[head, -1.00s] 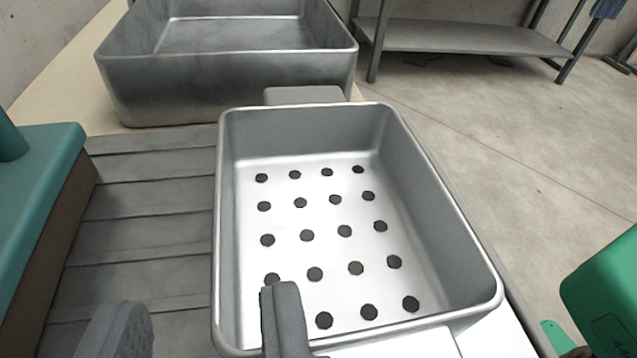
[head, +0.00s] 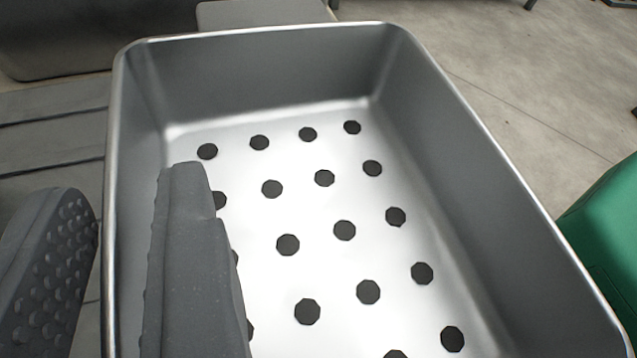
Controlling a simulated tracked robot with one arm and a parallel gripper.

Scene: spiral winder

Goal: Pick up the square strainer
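The square strainer (head: 480,200) is a grey metal pan with rows of dark round holes in its bright floor. It fills most of the head view. My gripper (head: 125,230) is at its left side, with the fingers apart. The right finger is over the inside of the pan and the left finger is outside, beyond the left wall. The left rim runs between the two fingers, with a gap visible on the outer side. The near end of the pan is out of view.
Grey slatted surface (head: 50,125) lies left of the strainer. A dark metal basin (head: 90,40) stands behind it at the upper left. A green object (head: 605,235) is at the right edge. Bare concrete floor (head: 530,80) shows at the upper right.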

